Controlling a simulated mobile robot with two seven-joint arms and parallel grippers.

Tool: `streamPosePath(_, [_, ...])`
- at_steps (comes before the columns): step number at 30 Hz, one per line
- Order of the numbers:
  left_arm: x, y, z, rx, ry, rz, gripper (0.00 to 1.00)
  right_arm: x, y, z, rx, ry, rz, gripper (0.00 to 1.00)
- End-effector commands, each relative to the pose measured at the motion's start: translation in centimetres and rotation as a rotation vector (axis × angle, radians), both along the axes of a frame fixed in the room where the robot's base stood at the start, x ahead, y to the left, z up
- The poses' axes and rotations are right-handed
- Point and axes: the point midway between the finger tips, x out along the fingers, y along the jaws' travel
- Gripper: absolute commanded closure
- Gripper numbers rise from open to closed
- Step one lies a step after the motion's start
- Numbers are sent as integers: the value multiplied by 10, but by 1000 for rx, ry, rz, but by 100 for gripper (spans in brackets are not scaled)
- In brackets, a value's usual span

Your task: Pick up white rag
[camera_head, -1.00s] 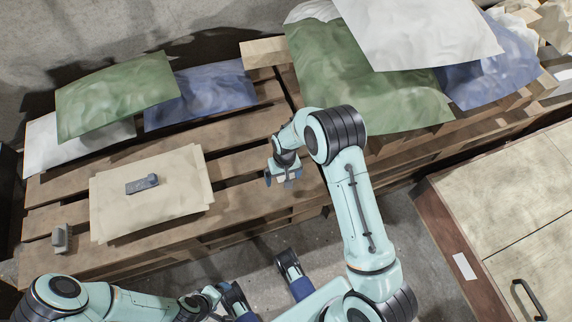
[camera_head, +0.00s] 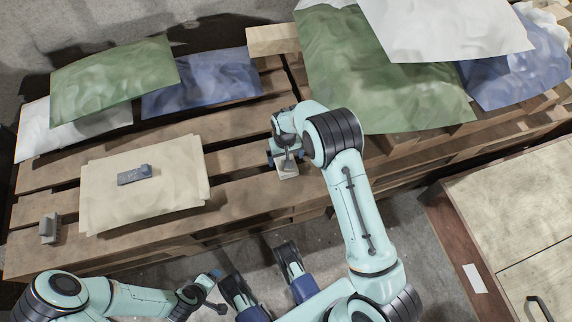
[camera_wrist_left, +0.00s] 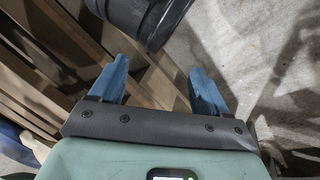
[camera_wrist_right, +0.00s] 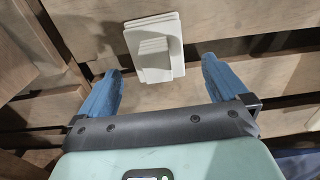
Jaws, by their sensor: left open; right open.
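A small white item of stacked flat squares, possibly a folded rag (camera_wrist_right: 155,47), lies on a pallet slat in the right wrist view. It also shows in the head view (camera_head: 287,170), partly hidden by my right gripper (camera_head: 285,157). In the right wrist view the right gripper (camera_wrist_right: 160,68) is open, and the item lies beyond the gap between its fingertips, not gripped. A large white sheet (camera_head: 445,28) tops the right pile, and another (camera_head: 55,135) lies under the green sheet at left. My left gripper (camera_wrist_left: 158,70) is open and empty, off the pallet's front edge.
The wooden pallet (camera_head: 240,155) has gaps between slats. A beige sheet stack (camera_head: 150,205) bears a grey tool (camera_head: 138,175); a grey block (camera_head: 49,228) stands at left. Green (camera_head: 115,82) and blue (camera_head: 205,85) sheets lie behind. A wooden cabinet (camera_head: 520,215) stands at right.

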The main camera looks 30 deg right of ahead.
Motion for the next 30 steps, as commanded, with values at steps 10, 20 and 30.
streamPosePath(10, [20,11,-15,27,-52,22,24,-8,-2,-48,0,4,1,0])
streamPosePath(20, [23,12,-14,30,-58,24,24,-7,-2,-50,0,0,1,23])
streamPosePath(30, [22,12,-14,29,-57,24,24,-7,-2,-49,0,0,1,57])
